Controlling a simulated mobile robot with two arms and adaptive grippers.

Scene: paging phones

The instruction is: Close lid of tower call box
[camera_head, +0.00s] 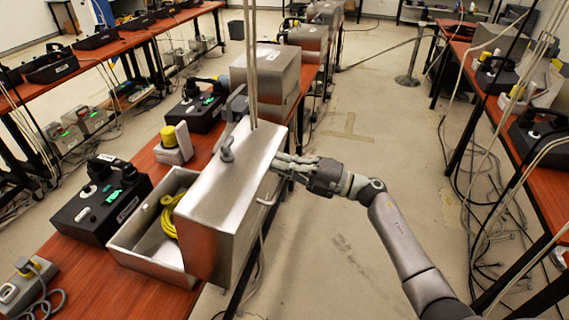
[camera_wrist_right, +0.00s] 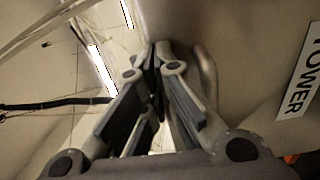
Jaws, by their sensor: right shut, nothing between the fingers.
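The tower call box stands on the red-brown table near the centre of the head view. Its silver lid (camera_head: 225,205) is swung open and stands steeply tilted at the table's right edge. Its open metal base (camera_head: 150,265) holds a coiled yellow cable (camera_head: 171,214). In the wrist view the lid's face (camera_wrist_right: 255,60) carries a "TOWER" label (camera_wrist_right: 299,78) and a curved handle (camera_wrist_right: 205,72). My right gripper (camera_head: 282,164), also seen in the wrist view (camera_wrist_right: 157,62), is shut and empty beside the lid's right side, close to the handle; contact is unclear. My left gripper is out of view.
A black phone box (camera_head: 100,205) sits left of the base, and a closed metal box (camera_head: 268,72) stands behind the lid. Thin cables (camera_head: 252,60) hang down at the lid's top. The aisle floor (camera_head: 370,130) right of the table is mostly free.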

